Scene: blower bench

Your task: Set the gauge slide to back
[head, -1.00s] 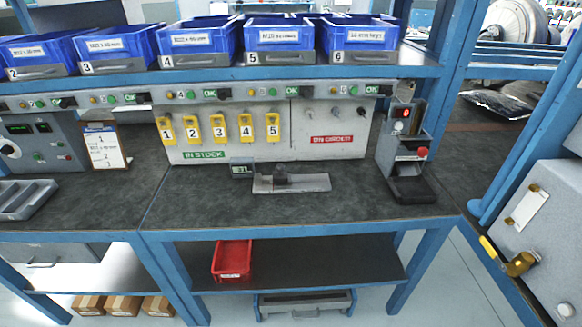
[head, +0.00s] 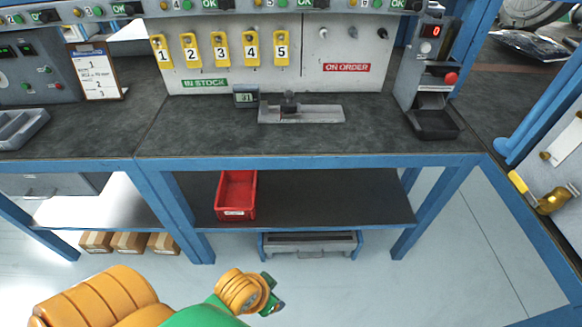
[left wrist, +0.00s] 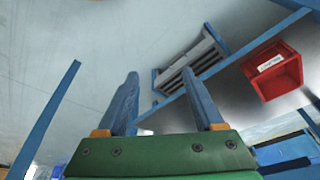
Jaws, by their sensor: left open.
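The gauge (head: 325,114) is a flat pale grey plate on the bench, with a dark upright slide block (head: 289,104) left of its middle. A small display box (head: 246,96) stands at the plate's left end. My left gripper (head: 273,292) is low in front of the bench, well below and apart from the gauge. In the left wrist view its two blue fingers (left wrist: 160,75) are spread with nothing between them, and the gauge is not seen there. My right gripper is not in view.
The bench's blue front edge (head: 310,161) and lower shelf (head: 330,200) lie between my left gripper and the gauge. A red bin (head: 236,196) sits on that shelf. A device with a red button (head: 436,90) stands right of the gauge. Yellow numbered tags hang behind.

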